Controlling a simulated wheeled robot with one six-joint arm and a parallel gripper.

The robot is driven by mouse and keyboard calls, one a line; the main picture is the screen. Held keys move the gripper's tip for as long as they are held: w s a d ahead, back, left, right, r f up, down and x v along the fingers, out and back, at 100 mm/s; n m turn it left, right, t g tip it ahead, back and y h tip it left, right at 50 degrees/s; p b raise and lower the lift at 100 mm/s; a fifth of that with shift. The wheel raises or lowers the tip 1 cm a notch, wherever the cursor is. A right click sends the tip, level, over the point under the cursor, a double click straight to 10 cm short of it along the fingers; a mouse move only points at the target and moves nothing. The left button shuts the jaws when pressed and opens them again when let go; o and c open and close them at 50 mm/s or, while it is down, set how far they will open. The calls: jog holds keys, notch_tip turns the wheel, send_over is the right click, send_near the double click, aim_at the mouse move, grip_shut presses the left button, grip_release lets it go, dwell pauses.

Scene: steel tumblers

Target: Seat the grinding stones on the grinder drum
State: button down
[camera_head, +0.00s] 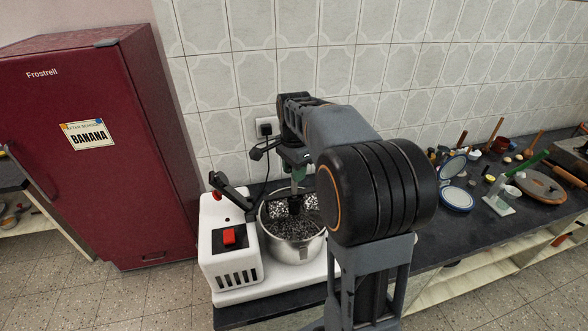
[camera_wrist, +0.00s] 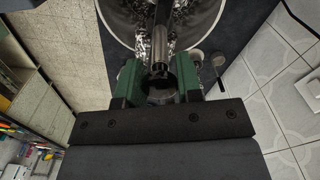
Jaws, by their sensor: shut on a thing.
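The grinder has a white base (camera_head: 231,265) with a red switch, and a steel drum (camera_head: 297,249) on its right. My gripper (camera_head: 295,160) points down over the drum. In the wrist view its green fingers (camera_wrist: 157,82) are shut on the top of the grinding stones' steel shaft (camera_wrist: 160,45). The shaft runs down into the drum (camera_wrist: 112,22). Dark speckled stones (camera_wrist: 181,14) show inside the drum mouth. The drum floor and the lower end of the shaft are hidden, so I cannot tell whether the stones touch bottom.
A black arm (camera_head: 232,190) on the grinder rises left of the drum. A plug and cord (camera_head: 267,128) are on the tiled wall behind. A red fridge (camera_head: 95,150) stands at left. Several dishes and utensils, including a blue-rimmed container (camera_head: 456,199), lie on the right counter.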

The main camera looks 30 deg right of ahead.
aim_at(294, 196)
jog(key=shift+f+b, duration=1.15)
jog(key=shift+f, duration=0.75)
jog(key=shift+f+b, duration=1.5)
jog(key=shift+f, duration=0.7)
jog(key=shift+f+b, duration=1.55)
jog(key=shift+f, duration=0.55)
jog(key=shift+r, duration=0.25)
jog(key=shift+r+p, duration=0.95)
jog(key=shift+p, duration=0.1)
jog(key=shift+f+b, duration=1.05)
jog(key=shift+f, duration=0.65)
